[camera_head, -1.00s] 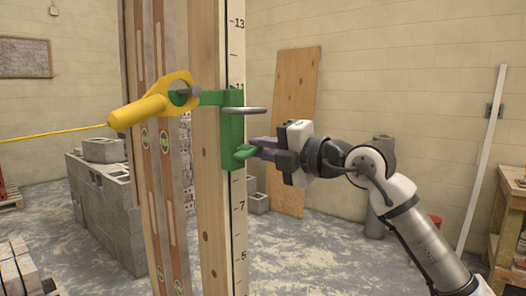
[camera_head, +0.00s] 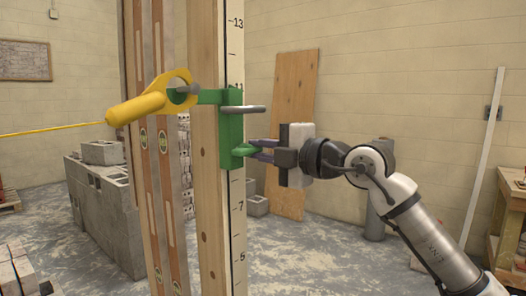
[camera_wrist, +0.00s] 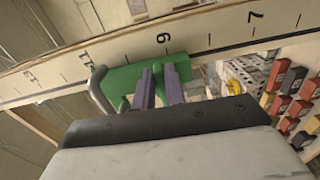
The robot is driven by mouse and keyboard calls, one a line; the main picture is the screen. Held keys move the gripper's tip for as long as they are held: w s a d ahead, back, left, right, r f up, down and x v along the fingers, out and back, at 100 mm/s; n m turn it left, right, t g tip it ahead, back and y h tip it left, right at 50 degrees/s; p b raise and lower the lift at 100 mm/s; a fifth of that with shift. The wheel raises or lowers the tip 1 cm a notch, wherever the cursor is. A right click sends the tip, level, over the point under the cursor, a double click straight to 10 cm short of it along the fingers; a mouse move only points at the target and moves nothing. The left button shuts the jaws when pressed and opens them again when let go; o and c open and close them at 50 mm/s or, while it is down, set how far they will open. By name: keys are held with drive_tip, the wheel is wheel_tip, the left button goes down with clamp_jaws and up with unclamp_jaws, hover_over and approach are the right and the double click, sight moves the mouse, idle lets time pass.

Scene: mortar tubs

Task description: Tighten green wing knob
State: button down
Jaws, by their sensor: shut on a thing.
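The green wing knob (camera_head: 243,150) sticks out from the right side of the green bracket (camera_head: 231,128), which is mounted on a wooden post with number marks. My gripper (camera_head: 262,150) reaches in from the right, its purple fingers shut on the wing knob. In the wrist view the fingers (camera_wrist: 158,88) point at the green bracket (camera_wrist: 120,82) beside the 9 mark, and they hide most of the knob. A grey metal bar (camera_head: 243,109) juts from the bracket above the knob.
A yellow line holder (camera_head: 140,108) with a taut yellow line hangs on the bracket's left arm. Wooden post (camera_head: 208,200) stands beside levels (camera_head: 165,190). Grey blocks (camera_head: 105,195) are stacked behind at left. A plywood board (camera_head: 293,130) leans on the wall.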

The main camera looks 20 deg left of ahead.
drive_tip(key=c, duration=1.4)
unclamp_jaws()
drive_tip(key=shift+s+a+r, duration=0.25)
drive_tip(key=shift+s+r, duration=0.05)
drive_tip(key=shift+s, duration=0.1)
drive_tip(key=shift+w+d+f, duration=0.1)
drive_tip(key=shift+w+d, duration=0.05)
drive_tip(key=shift+d, duration=0.25)
drive_tip(key=b+v, duration=0.2)
drive_tip(key=v, duration=1.1)
drive_tip(key=shift+b, duration=0.3)
